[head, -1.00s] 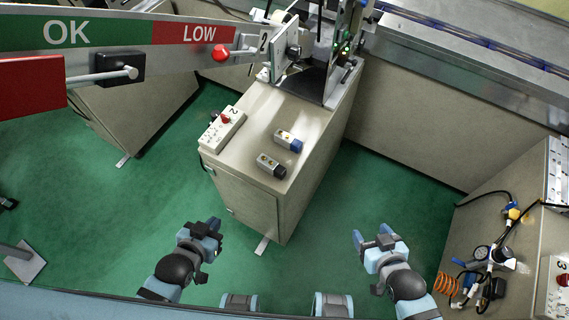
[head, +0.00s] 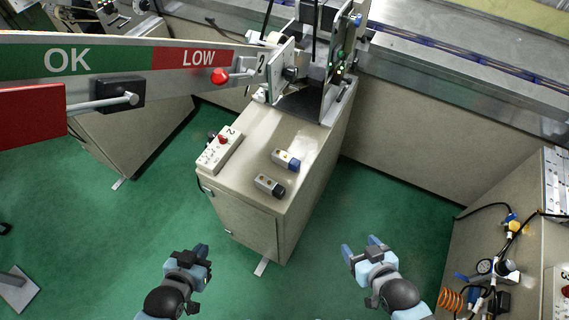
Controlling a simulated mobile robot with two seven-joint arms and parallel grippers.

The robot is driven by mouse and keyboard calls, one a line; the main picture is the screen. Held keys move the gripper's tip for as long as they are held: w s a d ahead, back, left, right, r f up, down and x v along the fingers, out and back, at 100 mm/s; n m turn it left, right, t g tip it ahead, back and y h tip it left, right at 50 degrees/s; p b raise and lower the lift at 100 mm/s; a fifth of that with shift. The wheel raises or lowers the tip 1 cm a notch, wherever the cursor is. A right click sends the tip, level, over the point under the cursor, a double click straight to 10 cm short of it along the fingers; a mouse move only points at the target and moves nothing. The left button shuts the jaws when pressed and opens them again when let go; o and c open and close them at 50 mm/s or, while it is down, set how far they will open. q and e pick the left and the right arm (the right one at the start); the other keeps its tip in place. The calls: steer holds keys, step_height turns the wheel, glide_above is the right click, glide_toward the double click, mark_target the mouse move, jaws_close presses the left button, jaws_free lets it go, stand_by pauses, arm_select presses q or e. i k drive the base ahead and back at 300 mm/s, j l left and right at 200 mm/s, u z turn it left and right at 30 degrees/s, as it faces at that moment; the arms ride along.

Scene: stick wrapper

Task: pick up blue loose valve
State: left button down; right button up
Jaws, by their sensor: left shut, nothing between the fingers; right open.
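The blue loose valve (head: 286,159) is a small metal block with a blue end. It lies on top of the beige cabinet (head: 240,215), behind a similar valve with a black end (head: 269,186). My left gripper (head: 198,254) is shut and empty, over the green floor to the left of the cabinet's front. My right gripper (head: 362,245) is open and empty, over the floor to the right of the cabinet's front. Both grippers are well apart from the valves.
A white control box with a red button (head: 219,148) sits on the cabinet's left edge. A machine (head: 315,75) stands at its back. The OK/LOW gauge arm (head: 130,60) spans the upper left. Hoses and fittings (head: 495,255) hang at right. Green floor is clear between.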

mark_target(286, 161)
steer(key=k+l+u, duration=0.1)
steer(key=l+u, duration=0.15)
steer(key=u, duration=0.2)
steer(key=k+l+u, duration=0.15)
steer(key=u, duration=0.65)
steer(key=l, duration=0.1)
